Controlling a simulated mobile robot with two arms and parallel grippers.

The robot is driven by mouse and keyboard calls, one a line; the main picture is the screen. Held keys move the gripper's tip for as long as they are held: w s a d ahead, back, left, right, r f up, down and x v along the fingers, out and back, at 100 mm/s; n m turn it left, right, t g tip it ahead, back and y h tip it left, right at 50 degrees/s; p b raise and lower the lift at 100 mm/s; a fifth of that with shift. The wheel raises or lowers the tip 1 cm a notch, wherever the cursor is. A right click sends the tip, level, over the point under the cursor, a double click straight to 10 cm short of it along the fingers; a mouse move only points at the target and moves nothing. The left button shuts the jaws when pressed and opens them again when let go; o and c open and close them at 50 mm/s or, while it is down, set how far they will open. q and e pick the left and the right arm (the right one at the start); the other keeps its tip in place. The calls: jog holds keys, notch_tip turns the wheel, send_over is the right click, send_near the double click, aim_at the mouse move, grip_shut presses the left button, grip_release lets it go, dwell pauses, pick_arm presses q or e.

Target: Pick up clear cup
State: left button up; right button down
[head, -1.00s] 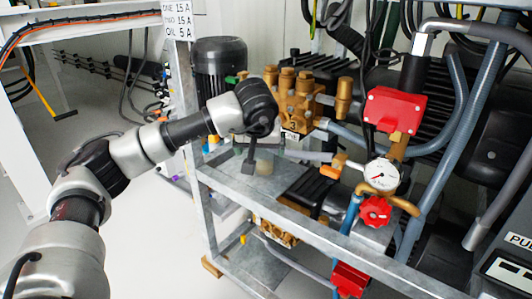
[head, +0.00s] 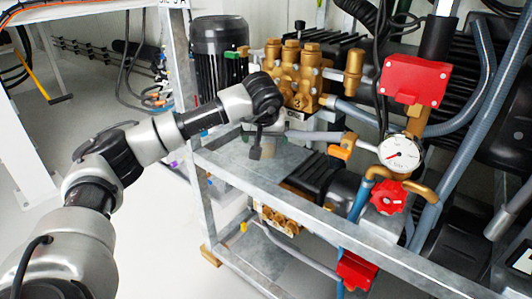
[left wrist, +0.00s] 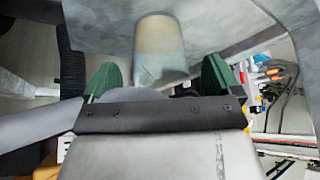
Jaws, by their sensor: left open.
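The clear cup (left wrist: 160,48) stands out in the left wrist view as a translucent, tan-tinted shape on grey metal, ahead of and between the green fingertips. My left gripper (left wrist: 160,77) is open and empty, with the cup apart from its fingers. In the head view my left gripper (head: 256,148) hangs over the left part of the metal frame's upper shelf. The cup is faint there, beside and partly behind the gripper, and its outline is hard to tell. My right gripper is not in view.
The galvanized frame (head: 330,222) has a raised front rail. A brass pump (head: 297,75) and a black motor (head: 220,50) stand behind the gripper. A pressure gauge (head: 400,153), red valve knob (head: 389,197), red box (head: 413,80) and hoses crowd the right side.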

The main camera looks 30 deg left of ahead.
pick_arm(q)
jog(key=b+x, duration=0.1)
jog(key=x, duration=0.1)
jog(key=shift+w+a+f, duration=0.1)
jog(key=shift+w+f, duration=0.05)
jog(key=shift+f, duration=0.2)
jog(key=c, duration=1)
jog(key=shift+r, duration=0.15)
jog(key=shift+c, duration=0.2)
